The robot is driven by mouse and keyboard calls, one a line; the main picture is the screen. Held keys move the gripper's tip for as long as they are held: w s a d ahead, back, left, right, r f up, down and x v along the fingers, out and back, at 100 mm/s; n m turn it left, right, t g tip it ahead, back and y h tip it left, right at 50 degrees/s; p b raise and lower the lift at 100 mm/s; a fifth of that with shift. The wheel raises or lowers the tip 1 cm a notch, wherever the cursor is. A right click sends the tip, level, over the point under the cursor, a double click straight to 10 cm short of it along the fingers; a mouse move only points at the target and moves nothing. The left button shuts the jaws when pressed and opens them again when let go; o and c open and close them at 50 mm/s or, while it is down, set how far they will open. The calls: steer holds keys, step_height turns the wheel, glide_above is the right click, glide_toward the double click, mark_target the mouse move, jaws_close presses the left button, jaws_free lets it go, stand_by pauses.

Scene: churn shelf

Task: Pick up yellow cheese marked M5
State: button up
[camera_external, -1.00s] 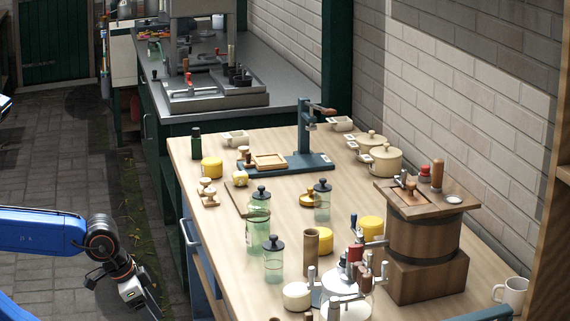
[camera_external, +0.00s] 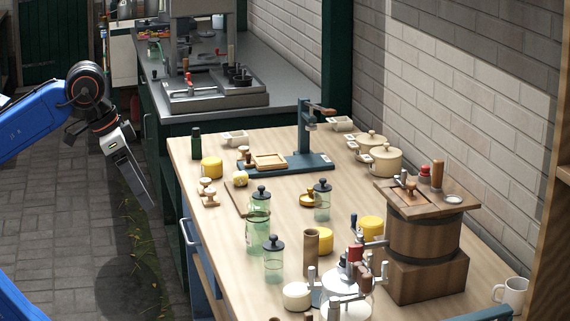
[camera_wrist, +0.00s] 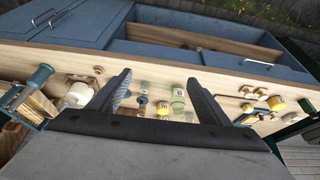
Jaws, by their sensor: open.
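Several yellow cheeses stand on the wooden table. Another yellow cheese (camera_external: 371,228) is beside the wooden barrel. The wrist view shows a yellow cheese with a pale label (camera_wrist: 163,109) and a yellow round (camera_wrist: 277,103) at the right. I cannot read M5 on any of them. My gripper (camera_external: 145,195) is open and empty, left of the table and apart from every cheese; its fingers (camera_wrist: 160,78) spread in the wrist view.
Green glass jars (camera_external: 258,222) with dark lids stand mid-table, near a brown cylinder (camera_external: 311,250). A blue press stand (camera_external: 303,140) and cream pots (camera_external: 385,160) are behind. A wooden barrel (camera_external: 425,235) fills the right. The floor left of the table is clear.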

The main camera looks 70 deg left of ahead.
steer(key=w+a+r+n+g, duration=0.1)
steer(key=w+r+n, duration=0.3)
steer(key=w, duration=0.5)
steer(key=w+a+r+n+g, duration=0.1)
steer(key=w+r+n, duration=0.2)
steer(key=w, duration=0.7)
steer(key=w+a+f+n+g, duration=0.1)
steer(key=w+a+f+n, duration=0.2)
steer(key=w, duration=0.8)
steer(key=w+a+f+n+g, duration=0.15)
steer(key=w+n, duration=0.45)
steer(key=w, duration=0.6)
steer(key=shift+m, duration=0.3)
steer(key=f, duration=1.7)
steer(key=shift+s+d+f, duration=0.15)
steer(key=shift+s+f, duration=0.05)
steer(key=shift+s, duration=0.1)
steer(key=shift+w+f, duration=0.1)
steer(key=shift+f, duration=2.75)
steer(key=c, duration=1.2)
